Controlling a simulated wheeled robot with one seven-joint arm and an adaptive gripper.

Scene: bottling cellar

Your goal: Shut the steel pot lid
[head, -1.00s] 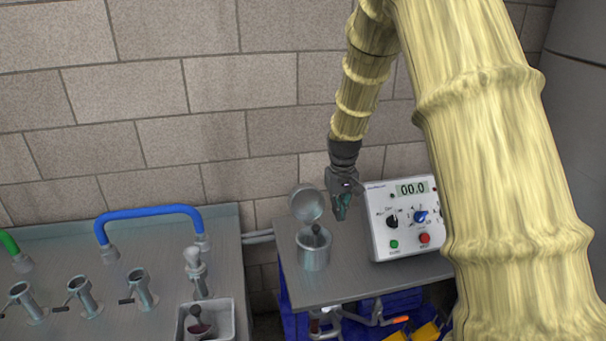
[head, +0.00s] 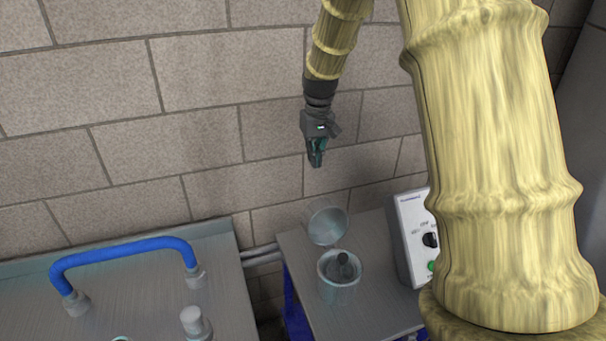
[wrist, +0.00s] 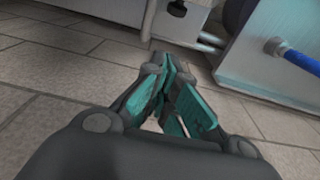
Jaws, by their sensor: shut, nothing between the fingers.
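The steel pot (head: 341,284) stands on the grey metal table in the head view, with a dark rounded object (head: 345,266) inside its mouth. Its steel lid (head: 327,226) stands up open at the pot's far side, tilted back towards the wall. My gripper (head: 315,163) hangs above and behind the lid, near the brick wall, fingers pointing down. It is shut and empty, apart from the lid. In the wrist view my gripper (wrist: 172,92) shows teal finger pads; the pot and lid do not show there.
A white control box (head: 410,238) stands right of the pot, partly hidden by my arm. The grey tabletop (head: 296,252) is bare left of the pot. A metal counter (head: 140,290) with a blue curved handle (head: 122,249) lies further left, across a gap.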

